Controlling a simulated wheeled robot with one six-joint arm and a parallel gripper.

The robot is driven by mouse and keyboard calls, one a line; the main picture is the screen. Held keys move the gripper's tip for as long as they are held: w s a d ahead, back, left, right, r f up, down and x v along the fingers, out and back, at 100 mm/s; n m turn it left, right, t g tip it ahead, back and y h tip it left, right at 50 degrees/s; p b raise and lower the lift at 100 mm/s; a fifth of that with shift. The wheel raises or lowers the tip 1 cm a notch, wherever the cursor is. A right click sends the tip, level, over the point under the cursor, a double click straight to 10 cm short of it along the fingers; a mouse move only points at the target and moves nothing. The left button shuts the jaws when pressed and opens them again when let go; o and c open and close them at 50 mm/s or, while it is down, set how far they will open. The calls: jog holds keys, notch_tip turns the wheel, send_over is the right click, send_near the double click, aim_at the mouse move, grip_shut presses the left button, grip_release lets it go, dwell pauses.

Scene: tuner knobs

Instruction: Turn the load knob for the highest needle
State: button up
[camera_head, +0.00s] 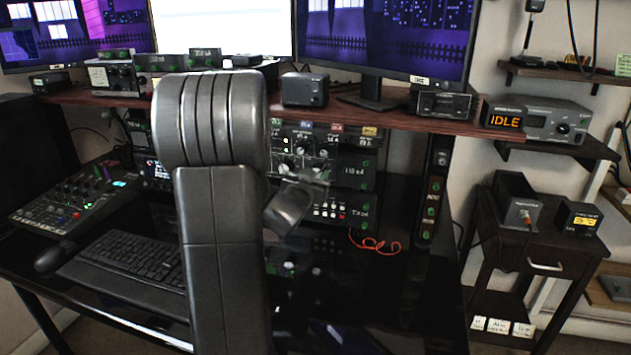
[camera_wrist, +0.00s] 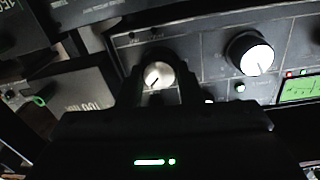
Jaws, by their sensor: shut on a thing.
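A small silver knob (camera_wrist: 157,76) with a dark pointer line sits on a dark panel (camera_wrist: 205,50) in the wrist view. The fingers of my gripper (camera_wrist: 159,86) stand on either side of it and are shut on it. The pointer line leans toward the lower left. No label is readable, so I cannot tell from lettering that this is the load knob. A larger silver knob (camera_wrist: 256,56) is to the right, clear of the fingers. In the head view my arm hides part of the radio stack (camera_head: 345,160). No needle is readable.
A green-lit display (camera_wrist: 300,89) is at the right of the wrist view. The wooden shelf (camera_head: 400,116) runs above the stack. A keyboard (camera_head: 130,258) and a mixer (camera_head: 80,205) lie on the desk at left. A box on the right reads IDLE (camera_head: 505,121).

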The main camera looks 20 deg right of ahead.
jog(key=shift+m+b, duration=0.65)
jog(key=shift+m, duration=0.45)
jog(key=o, duration=1)
jog(key=p+v, duration=0.1)
jog(key=v, duration=1.3)
dwell(0.4)
